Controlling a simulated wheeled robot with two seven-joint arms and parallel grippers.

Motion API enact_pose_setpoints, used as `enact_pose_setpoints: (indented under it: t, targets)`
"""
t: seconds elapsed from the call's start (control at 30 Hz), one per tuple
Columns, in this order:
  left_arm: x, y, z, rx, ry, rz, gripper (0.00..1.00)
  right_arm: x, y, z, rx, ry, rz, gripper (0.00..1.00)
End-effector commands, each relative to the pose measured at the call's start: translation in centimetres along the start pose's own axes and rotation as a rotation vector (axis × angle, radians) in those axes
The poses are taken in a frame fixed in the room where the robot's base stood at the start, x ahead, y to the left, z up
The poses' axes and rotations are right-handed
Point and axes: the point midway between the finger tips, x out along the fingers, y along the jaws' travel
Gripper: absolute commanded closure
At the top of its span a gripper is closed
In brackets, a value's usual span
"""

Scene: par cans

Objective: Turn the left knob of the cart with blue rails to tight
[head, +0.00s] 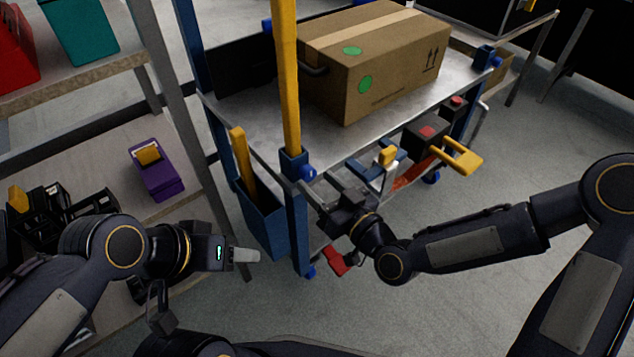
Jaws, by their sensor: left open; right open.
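The cart with blue rails stands in the middle of the head view, with a grey metal top (235,105) and blue posts. Its left knob (309,172) is a small blue knob on the blue collar of the near left post, at the foot of a yellow upright. My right gripper (312,192) is open just below the knob, its fingers pointing up and left. Whether a finger touches the knob or post I cannot tell. My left gripper (246,256) is open, left of the near post and below the cart top, pointing right, holding nothing.
A cardboard box (375,65) sits on the cart top. A blue bin (260,215) hangs at the cart's left end. A yellow handle (462,155) sticks out at the front right. Shelves with a purple box (156,178) stand at the left. Grey floor lies in front.

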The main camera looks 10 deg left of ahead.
Motion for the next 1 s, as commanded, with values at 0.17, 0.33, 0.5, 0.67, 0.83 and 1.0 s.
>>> enact_pose_setpoints:
  t: [0.17, 0.33, 0.5, 0.67, 0.83, 1.0]
  targets:
    - [0.2, -0.1, 0.1, 0.0, 0.0, 0.0, 0.48, 1.5, 0.0, 0.0, 0.0, 0.0, -0.001, 0.48]
    - [0.2, -0.1, 0.1, 0.0, 0.0, 0.0, 0.48, 1.8, 0.0, 0.0, 0.001, -0.001, 0.0, 0.48]
    - [0.2, -0.1, 0.1, 0.0, 0.0, 0.0, 0.48, 1.7, 0.0, 0.0, 0.001, -0.001, 0.0, 0.55]
    - [0.2, -0.1, 0.1, 0.0, 0.0, 0.0, 0.48, 1.7, 0.0, 0.0, 0.001, -0.001, 0.0, 0.76]
    - [0.2, -0.1, 0.1, 0.0, 0.0, 0.0, 0.48, 1.7, 0.0, 0.0, 0.001, -0.001, 0.0, 0.93]
    - [0.3, -0.1, 0.2, 0.0, 0.0, 0.0, 0.48, 1.7, 0.0, 0.0, 0.013, -0.001, 0.0, 0.93]
